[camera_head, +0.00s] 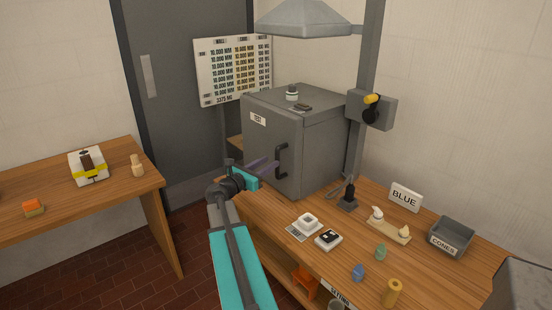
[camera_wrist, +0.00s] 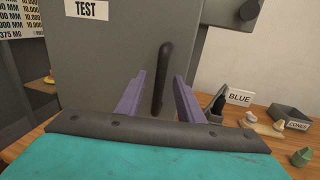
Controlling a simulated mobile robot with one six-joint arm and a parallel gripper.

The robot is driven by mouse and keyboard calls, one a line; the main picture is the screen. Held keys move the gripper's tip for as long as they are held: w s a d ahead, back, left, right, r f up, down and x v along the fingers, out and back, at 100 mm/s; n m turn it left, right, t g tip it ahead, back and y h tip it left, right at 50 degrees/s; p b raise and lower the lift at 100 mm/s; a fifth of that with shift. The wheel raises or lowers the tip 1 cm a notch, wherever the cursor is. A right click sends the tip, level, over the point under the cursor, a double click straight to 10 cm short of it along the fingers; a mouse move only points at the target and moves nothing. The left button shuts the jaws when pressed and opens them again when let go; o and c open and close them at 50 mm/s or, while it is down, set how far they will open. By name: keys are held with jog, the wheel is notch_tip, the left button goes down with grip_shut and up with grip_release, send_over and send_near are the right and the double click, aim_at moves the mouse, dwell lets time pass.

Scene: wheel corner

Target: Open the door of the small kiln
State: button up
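The small kiln (camera_head: 272,150) is a grey box on the wooden bench, with a TEST label on its front door; the door looks shut. The door's black vertical handle (camera_head: 281,161) is on the right side of that front. My gripper (camera_head: 268,167) has purple fingers and is just in front of the door, close to the handle. In the wrist view the fingers (camera_wrist: 159,98) are apart, with the handle (camera_wrist: 163,75) showing between them. I cannot tell whether the fingers reach around it, and neither finger visibly touches it. The kiln door (camera_wrist: 110,55) fills much of the wrist view.
A BLUE sign (camera_head: 405,197), a grey CONES bin (camera_head: 451,237), a small board (camera_head: 389,231) with cones and several small items stand on the bench right of the kiln. A yellow-handled switch box (camera_head: 371,110) is on the post. A side table (camera_head: 70,190) is at left.

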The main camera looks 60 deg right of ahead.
aim_at(276, 159)
jog(key=shift+s+d+p, duration=0.2)
jog(key=shift+d+p, duration=0.05)
jog(key=shift+d, duration=1.25)
jog(key=shift+s+d+p, duration=0.2)
jog(key=shift+d, duration=1.3)
grip_shut()
jog(key=shift+s+a, duration=0.1)
jog(key=shift+a, duration=0.35)
jog(key=shift+d, duration=0.3)
